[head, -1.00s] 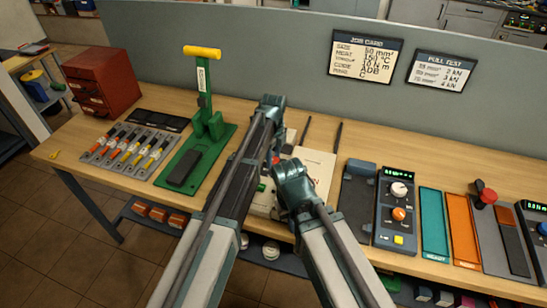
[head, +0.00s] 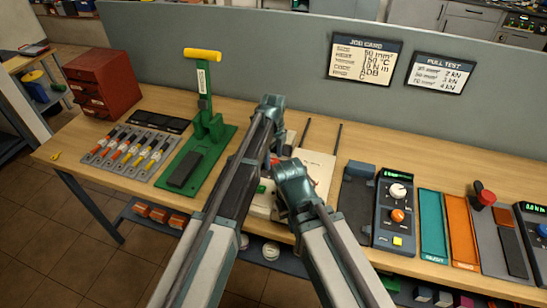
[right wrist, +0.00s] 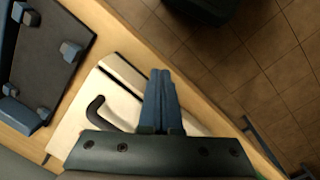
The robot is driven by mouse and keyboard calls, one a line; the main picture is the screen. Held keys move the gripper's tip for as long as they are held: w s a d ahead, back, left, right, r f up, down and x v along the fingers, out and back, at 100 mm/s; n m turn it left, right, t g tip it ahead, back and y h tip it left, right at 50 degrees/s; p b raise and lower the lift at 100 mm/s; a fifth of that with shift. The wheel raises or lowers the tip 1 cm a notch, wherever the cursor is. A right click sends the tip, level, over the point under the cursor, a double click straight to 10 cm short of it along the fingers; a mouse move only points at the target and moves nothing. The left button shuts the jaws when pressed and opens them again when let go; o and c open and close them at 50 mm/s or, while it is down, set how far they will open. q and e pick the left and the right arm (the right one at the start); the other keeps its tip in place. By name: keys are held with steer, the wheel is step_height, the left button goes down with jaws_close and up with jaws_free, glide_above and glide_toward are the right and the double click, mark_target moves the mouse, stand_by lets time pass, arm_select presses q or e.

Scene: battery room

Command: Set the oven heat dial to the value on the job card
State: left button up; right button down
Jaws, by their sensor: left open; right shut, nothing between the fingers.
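The job card (head: 364,60) hangs on the grey partition; its small lines seem to read 50 mm², 150 °C and 10 N m. I cannot tell which dial sets the oven heat. My left gripper (head: 276,150) is open over the middle of the bench, its fingers mostly hidden by its arm. My right gripper is shut and empty in the right wrist view (right wrist: 160,100), above a cream device (right wrist: 78,117) with a black handle, left of the control box.
A green lever press (head: 212,160), a rack of coloured tools (head: 128,150) and a red drawer cabinet (head: 100,82) stand left. Teal (head: 432,225) and orange (head: 462,228) trays and a red-knobbed device (head: 487,198) lie right. A pull test card (head: 441,73) hangs beside the job card.

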mark_target(273, 161)
arm_select(q)
step_height(273, 161, up, 13)
steer(key=p, duration=1.2)
steer(key=s+a+n, duration=1.7)
steer(key=s+n, duration=0.5)
steer(key=n, duration=0.3)
steer(key=s+d+f+m+y+b, duration=0.1)
steer(key=s+d+f+m+b, duration=0.3)
steer(key=d+f+b, duration=0.3)
steer(key=s+d, duration=0.1)
steer(key=d, duration=0.2)
steer(key=shift+d+f, duration=0.2)
steer(key=shift+d, duration=0.1)
steer(key=shift+s, duration=0.1)
